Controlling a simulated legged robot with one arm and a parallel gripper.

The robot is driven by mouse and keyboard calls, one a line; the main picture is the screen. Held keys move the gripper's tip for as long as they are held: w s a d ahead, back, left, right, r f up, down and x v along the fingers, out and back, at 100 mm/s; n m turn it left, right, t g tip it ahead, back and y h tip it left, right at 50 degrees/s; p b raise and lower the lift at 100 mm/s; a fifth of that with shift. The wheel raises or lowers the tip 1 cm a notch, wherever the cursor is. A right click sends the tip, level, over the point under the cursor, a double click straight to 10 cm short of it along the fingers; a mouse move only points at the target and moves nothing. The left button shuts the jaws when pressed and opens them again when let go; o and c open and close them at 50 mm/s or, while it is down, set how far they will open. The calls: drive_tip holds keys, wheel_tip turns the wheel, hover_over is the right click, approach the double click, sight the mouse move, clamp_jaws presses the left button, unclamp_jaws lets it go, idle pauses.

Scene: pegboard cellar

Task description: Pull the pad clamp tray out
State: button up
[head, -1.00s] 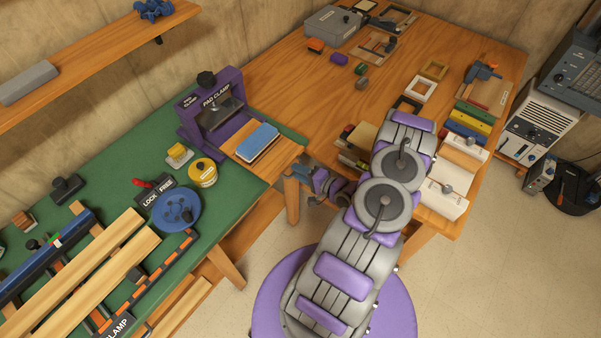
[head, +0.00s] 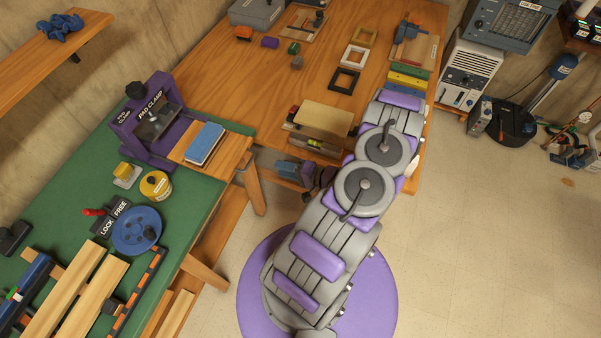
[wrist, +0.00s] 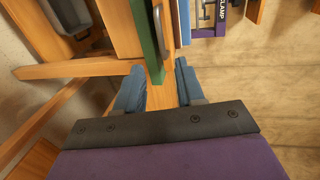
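The purple pad clamp (head: 150,115) stands at the back of the green bench. Its wooden tray (head: 236,150) juts out to the right, with a blue pad (head: 205,143) on it. My gripper (head: 282,168) is right of the tray's outer end, apart from it in the head view. In the wrist view my gripper (wrist: 159,82) has its two blue-grey fingers spread, with a gap between them. Wood shows beyond that gap, but contact cannot be seen. The blue pad (wrist: 185,22) and part of the clamp (wrist: 221,18) show at the top of the wrist view.
The green bench (head: 190,215) holds a blue wheel (head: 137,231), a yellow tin (head: 156,185) and long wooden bars. A wooden table (head: 290,85) with frames and blocks lies behind my arm. Open floor (head: 440,260) is at the right.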

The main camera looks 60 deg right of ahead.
drive_tip(key=shift+a+v, duration=0.15)
drive_tip(key=shift+v, duration=1.3)
drive_tip(key=shift+a+v, duration=0.1)
drive_tip(key=shift+v, duration=1.35)
drive_tip(key=shift+d, duration=0.1)
